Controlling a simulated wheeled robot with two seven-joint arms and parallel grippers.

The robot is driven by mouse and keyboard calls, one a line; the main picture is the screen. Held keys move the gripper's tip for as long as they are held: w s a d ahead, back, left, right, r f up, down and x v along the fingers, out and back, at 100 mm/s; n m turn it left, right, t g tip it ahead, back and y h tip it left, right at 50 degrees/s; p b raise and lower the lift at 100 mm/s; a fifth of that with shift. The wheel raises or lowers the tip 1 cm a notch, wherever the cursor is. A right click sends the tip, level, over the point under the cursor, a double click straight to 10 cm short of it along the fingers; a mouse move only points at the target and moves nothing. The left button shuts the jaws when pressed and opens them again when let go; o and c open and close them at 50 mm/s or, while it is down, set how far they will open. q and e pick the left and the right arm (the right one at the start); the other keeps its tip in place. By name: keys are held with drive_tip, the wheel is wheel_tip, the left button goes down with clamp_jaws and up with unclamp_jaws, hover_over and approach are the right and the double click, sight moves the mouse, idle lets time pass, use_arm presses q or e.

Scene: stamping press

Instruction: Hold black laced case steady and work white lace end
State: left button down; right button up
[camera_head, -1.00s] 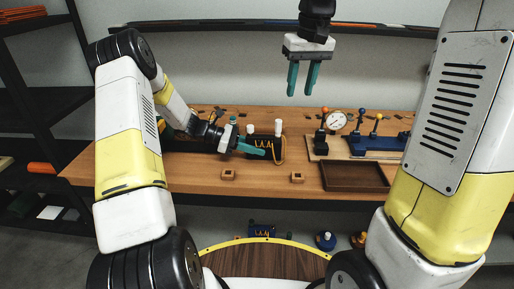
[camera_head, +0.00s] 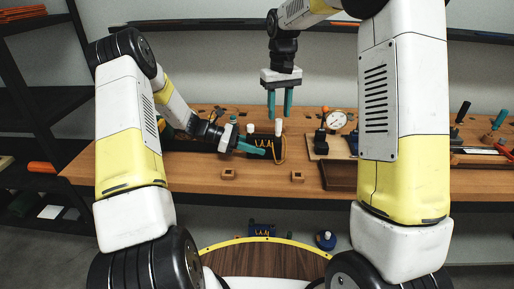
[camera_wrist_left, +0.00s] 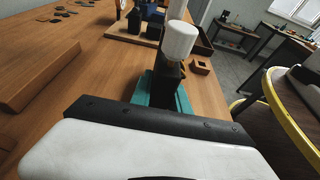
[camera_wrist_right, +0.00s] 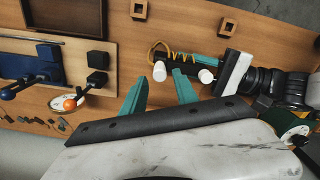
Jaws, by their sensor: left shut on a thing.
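The black laced case (camera_head: 262,143) stands on the wooden bench, with a yellow-orange lace on its front and white cylindrical ends at its top. My left gripper (camera_head: 250,149) is shut on the case from the left. The left wrist view shows the case (camera_wrist_left: 163,88) with one white end (camera_wrist_left: 179,41) rising above it. My right gripper (camera_head: 280,112) hangs above the case, open and empty, fingers pointing down.
Two small wooden blocks (camera_head: 228,174) (camera_head: 297,176) sit near the bench's front edge. A brown tray (camera_head: 339,175), a dial gauge (camera_head: 337,120) and a fixture board stand to the right, partly behind my right arm. A green spool (camera_wrist_right: 291,127) lies beyond my left gripper.

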use_arm(q)
drive_tip(key=shift+s+f, duration=0.1)
drive_tip(key=shift+f, duration=0.15)
use_arm(e)
drive_tip(key=shift+f, duration=1.45)
drive_tip(key=shift+c, duration=0.3)
clamp_jaws()
use_arm(q)
drive_tip(key=shift+a, duration=0.1)
use_arm(e)
drive_tip(key=shift+r, duration=0.4)
drive_tip(key=shift+r, duration=2.55)
drive_tip(key=d+r, duration=0.6)
